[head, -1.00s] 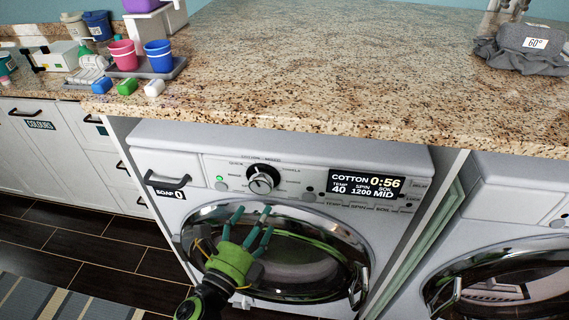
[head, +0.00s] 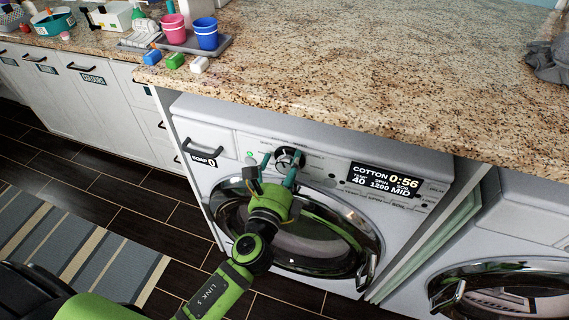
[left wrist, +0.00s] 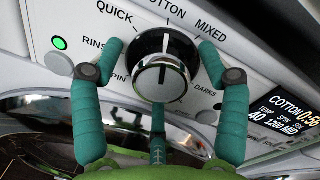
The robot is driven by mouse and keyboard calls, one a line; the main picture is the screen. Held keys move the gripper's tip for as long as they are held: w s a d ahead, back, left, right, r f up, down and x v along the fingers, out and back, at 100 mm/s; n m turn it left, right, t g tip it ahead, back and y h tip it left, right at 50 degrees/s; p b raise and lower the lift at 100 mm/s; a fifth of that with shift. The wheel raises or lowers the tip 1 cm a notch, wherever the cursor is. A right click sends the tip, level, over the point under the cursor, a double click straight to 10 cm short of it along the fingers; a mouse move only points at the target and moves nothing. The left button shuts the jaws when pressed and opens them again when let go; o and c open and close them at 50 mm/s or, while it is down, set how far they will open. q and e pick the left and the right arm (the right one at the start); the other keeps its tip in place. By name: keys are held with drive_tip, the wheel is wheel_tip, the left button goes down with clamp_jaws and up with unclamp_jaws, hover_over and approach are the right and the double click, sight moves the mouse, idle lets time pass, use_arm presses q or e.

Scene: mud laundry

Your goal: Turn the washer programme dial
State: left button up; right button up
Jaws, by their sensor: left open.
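The washer (head: 350,228) stands under the counter with its round door closed. Its programme dial (head: 289,157) is a silver knob with a black ring, and its display (head: 386,180) reads COTTON 0:56. My left gripper (head: 280,164) is open at the dial, with teal fingers on either side. In the left wrist view the dial (left wrist: 164,75) sits between the spread fingertips of the left gripper (left wrist: 162,62), with visible gaps on both sides. The dial's pointer line is upright, toward COTTON. QUICK, RINSE, SPIN, MIXED and DARKS labels surround it. My right gripper is not in view.
The granite counter (head: 370,70) overhangs the washer. A tray (head: 185,42) with a pink cup and a blue cup stands at its left. A second machine (head: 510,260) is at the right. A green light (left wrist: 59,43) glows left of the dial.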

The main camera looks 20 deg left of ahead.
use_arm(q)
drive_tip(key=c, duration=1.1)
drive_tip(key=shift+r, duration=0.1)
